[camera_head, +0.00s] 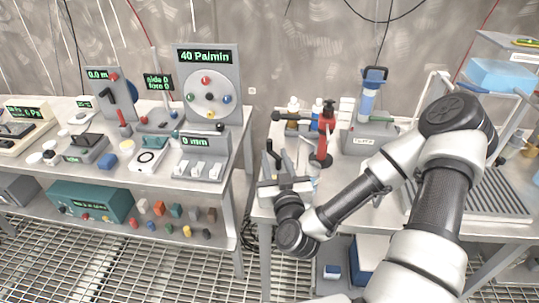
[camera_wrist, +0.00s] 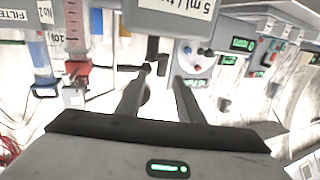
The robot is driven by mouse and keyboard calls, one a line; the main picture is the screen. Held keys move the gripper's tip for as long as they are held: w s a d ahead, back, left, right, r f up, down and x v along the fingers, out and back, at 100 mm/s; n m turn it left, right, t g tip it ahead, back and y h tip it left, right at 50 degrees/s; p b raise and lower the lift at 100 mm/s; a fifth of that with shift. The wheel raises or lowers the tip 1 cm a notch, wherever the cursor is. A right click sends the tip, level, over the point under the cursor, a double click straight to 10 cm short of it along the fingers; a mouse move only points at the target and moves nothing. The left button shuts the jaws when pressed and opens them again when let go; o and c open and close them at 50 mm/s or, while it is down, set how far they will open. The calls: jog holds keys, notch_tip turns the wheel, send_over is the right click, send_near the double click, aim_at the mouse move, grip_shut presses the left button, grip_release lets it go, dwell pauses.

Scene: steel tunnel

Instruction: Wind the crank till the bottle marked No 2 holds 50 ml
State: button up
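In the wrist view a grey box reads "5 ml/turn" (camera_wrist: 195,12). A black crank (camera_wrist: 150,55) shows below it, near the gap between my fingertips; I cannot tell whether they touch.
A red stand (camera_head: 321,158) and several capped bottles (camera_head: 317,110) stand close right of my gripper. A blue-topped filter column (camera_head: 369,95) is farther right. The left bench (camera_head: 220,188) carries a "40 Pa/min" panel (camera_head: 207,57) and other instruments. A gap separates the benches.

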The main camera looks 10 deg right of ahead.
aim_at(270, 145)
jog(key=shift+w+f+b, duration=0.25)
jog(key=shift+w+b, duration=0.25)
jog(key=shift+b, duration=1)
jog(key=shift+w+f+b, duration=0.2)
jog(key=shift+w+b, duration=0.3)
jog(key=shift+b, duration=0.95)
jog(key=w+b, duration=0.1)
jog(key=b, duration=0.1)
jog(key=shift+w+b, duration=0.35)
jog(key=shift+w, duration=0.05)
jog(key=shift+w+r+b, duration=0.15)
jog(key=shift+w+b, duration=0.2)
jog(key=shift+b, duration=0.15)
jog(key=shift+w+a+r+p, duration=0.1)
jog(key=shift+w+r+p, duration=0.05)
jog(key=shift+w, duration=0.55)
jog(key=shift+w+r+p, duration=0.15)
jog(key=shift+w, duration=0.55)
jog(key=shift+c, duration=0.3)
grip_shut()
